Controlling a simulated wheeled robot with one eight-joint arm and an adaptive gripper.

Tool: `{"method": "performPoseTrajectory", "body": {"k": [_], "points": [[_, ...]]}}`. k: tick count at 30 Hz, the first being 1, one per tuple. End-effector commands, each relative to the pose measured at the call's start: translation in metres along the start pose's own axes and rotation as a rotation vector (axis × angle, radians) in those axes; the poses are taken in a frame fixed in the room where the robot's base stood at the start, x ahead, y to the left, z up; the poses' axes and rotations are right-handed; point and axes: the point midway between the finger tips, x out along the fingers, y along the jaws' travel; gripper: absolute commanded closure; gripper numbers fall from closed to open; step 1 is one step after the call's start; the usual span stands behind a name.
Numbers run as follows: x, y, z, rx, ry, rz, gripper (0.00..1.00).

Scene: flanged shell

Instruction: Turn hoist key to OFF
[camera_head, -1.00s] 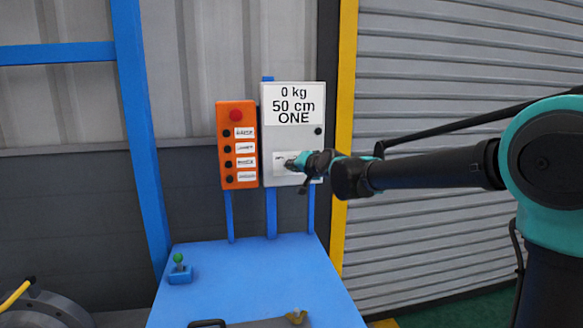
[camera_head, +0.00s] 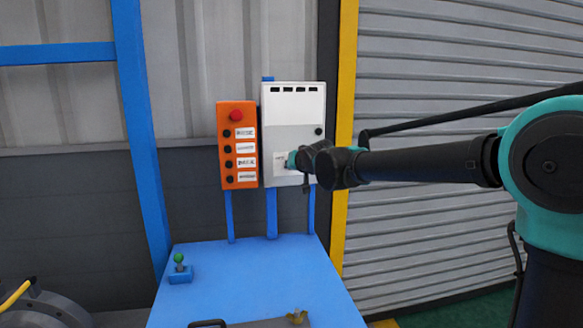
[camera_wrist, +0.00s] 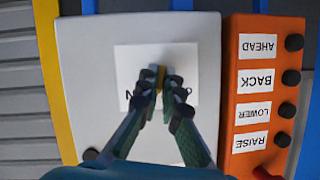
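The hoist key (camera_wrist: 160,73) is a small brass-coloured piece on a white label plate (camera_wrist: 130,60) in the wrist view. The plate is on the light grey control box (camera_head: 292,112). My gripper (camera_wrist: 161,82) has its teal fingers close together on either side of the key, and they hide most of it. In the head view my gripper (camera_head: 290,161) reaches the lower part of the box from the right and covers the key. The plate's lettering is mostly covered or too small to read. The box's display area is blank white with several small dark marks along its top.
An orange panel (camera_head: 228,181) with a red button (camera_head: 236,115) and several black buttons stands just left of the box. A yellow post (camera_head: 346,100) stands to the right.

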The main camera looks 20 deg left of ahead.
Motion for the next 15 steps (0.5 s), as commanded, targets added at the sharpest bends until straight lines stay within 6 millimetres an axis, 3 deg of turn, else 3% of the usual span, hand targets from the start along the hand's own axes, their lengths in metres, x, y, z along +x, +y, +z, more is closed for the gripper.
{"method": "performPoseTrajectory", "body": {"k": [15], "points": [[0.0004,-0.0036,0.0013,-0.455,0.000,0.187,1.00]]}}
